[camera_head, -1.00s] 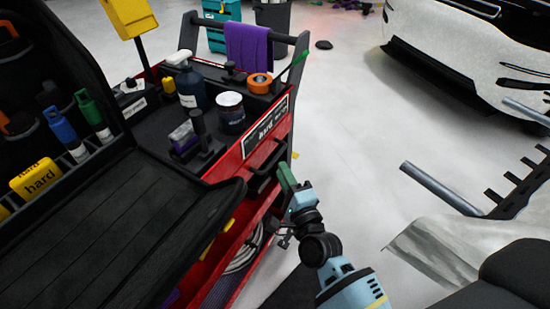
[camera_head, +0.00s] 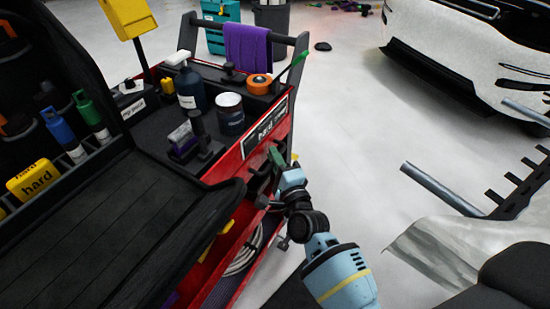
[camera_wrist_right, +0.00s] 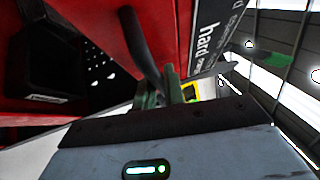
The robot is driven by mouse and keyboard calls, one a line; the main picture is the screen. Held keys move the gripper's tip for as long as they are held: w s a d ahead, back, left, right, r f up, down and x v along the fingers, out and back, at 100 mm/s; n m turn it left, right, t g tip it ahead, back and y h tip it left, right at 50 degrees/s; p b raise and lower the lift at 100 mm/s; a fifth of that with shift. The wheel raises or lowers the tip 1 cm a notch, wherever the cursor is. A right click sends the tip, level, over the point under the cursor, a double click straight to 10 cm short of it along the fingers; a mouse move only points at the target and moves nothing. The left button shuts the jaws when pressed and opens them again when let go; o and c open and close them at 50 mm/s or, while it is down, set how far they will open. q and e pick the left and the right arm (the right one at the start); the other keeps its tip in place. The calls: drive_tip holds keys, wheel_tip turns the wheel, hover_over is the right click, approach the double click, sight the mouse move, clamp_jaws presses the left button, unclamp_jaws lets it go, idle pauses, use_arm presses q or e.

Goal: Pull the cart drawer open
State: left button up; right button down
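The red tool cart (camera_head: 226,169) stands left of centre, with a black drawer handle (camera_head: 257,181) on its front, partly hidden by my right gripper. The front under the "hard" label looks closed. My right gripper (camera_head: 277,157) has green fingers and is at this handle. In the right wrist view the black handle bar (camera_wrist_right: 140,45) runs down to the green fingers (camera_wrist_right: 163,90), which stand on either side of its lower end. I cannot tell whether they press on it. My left gripper is not in view.
Bottles, a jar (camera_head: 230,115) and orange tape (camera_head: 259,83) stand on the cart top. A purple cloth (camera_head: 247,50) hangs on its rail. A black tool-bag-like case (camera_head: 95,220) fills the left foreground. Clear floor (camera_head: 345,120) lies right of the cart; a white car (camera_head: 470,55) is beyond.

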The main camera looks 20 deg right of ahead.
drive_tip(key=shift+s, duration=0.1)
drive_tip(key=s+d+p, duration=0.3)
drive_tip(key=s+d, duration=1)
drive_tip(key=s, duration=0.3)
drive_tip(key=shift+s+d, duration=0.15)
drive_tip(key=shift+d, duration=0.2)
drive_tip(key=c, duration=1.8)
unclamp_jaws()
drive_tip(key=shift+o, duration=0.2)
